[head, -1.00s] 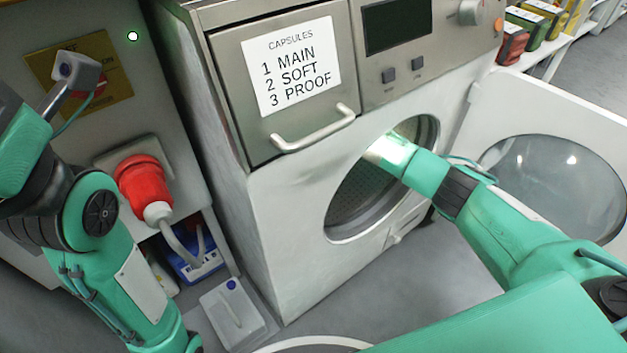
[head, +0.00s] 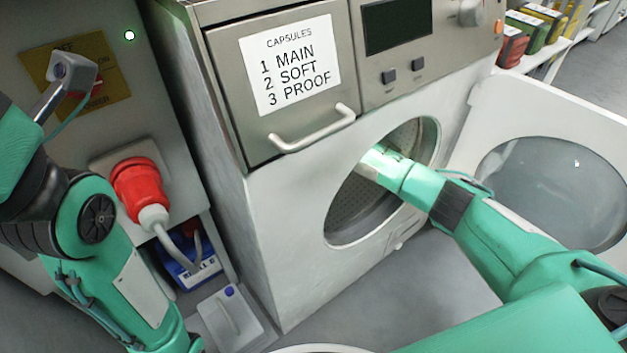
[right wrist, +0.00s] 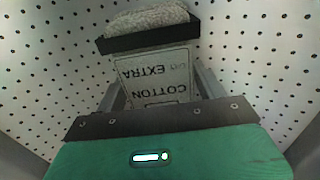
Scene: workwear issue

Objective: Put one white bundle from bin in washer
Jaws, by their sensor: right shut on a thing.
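The washer (head: 290,205) stands ahead with its round door opening (head: 345,215) uncovered. Its door (head: 555,190) is swung open to the right. My right arm reaches through the opening, and its gripper is hidden inside in the head view. In the right wrist view, my right gripper (right wrist: 160,88) is shut on a white bundle (right wrist: 150,19), inside the perforated drum (right wrist: 50,65).
A grey cabinet with a red plug (head: 140,187) and a yellow plate (head: 50,50) stands left of the washer. A white curved rim (head: 320,349) shows at the bottom edge.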

